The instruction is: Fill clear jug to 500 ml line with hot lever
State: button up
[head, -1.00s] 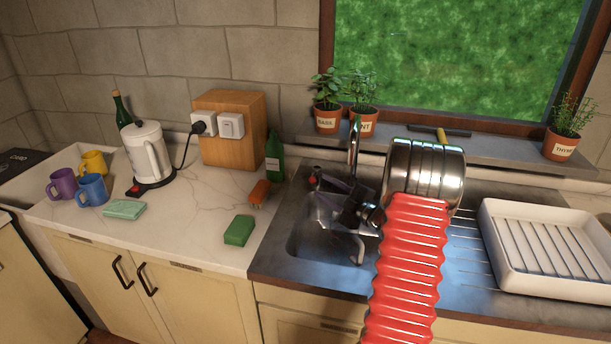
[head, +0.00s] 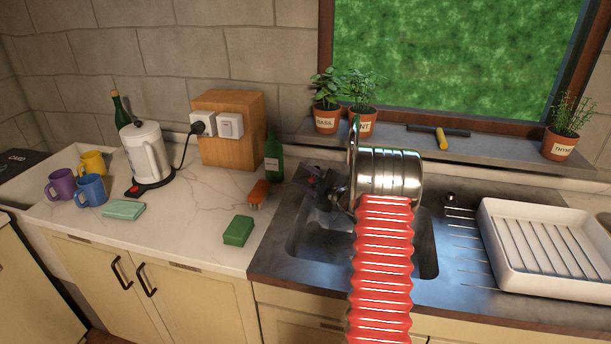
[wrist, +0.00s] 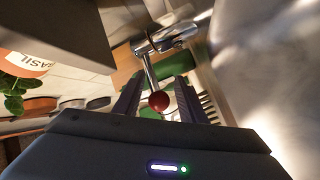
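The hot lever shows as a chrome stem with a red ball (wrist: 159,101) in the wrist view. My gripper (wrist: 160,88) is open, with one dark finger on each side of the stem and ball. I see gaps, so it does not look clamped. In the head view my gripper (head: 320,183) is at the left of the sink, by a small red spot, partly hidden behind my arm. The chrome tap (wrist: 172,36) crosses the top of the wrist view. I cannot make out the clear jug or its 500 ml line; my arm covers much of the sink (head: 427,250).
A white dish rack (head: 490,245) stands right of the sink. Potted herbs (head: 327,118) and a squeegee (head: 441,138) are on the sill behind. The counter's middle is clear.

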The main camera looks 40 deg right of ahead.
grip_shut()
dwell(0.3)
jog(key=shift+f, duration=0.1)
jog(key=shift+d, duration=0.25)
jog(key=shift+s, duration=0.1)
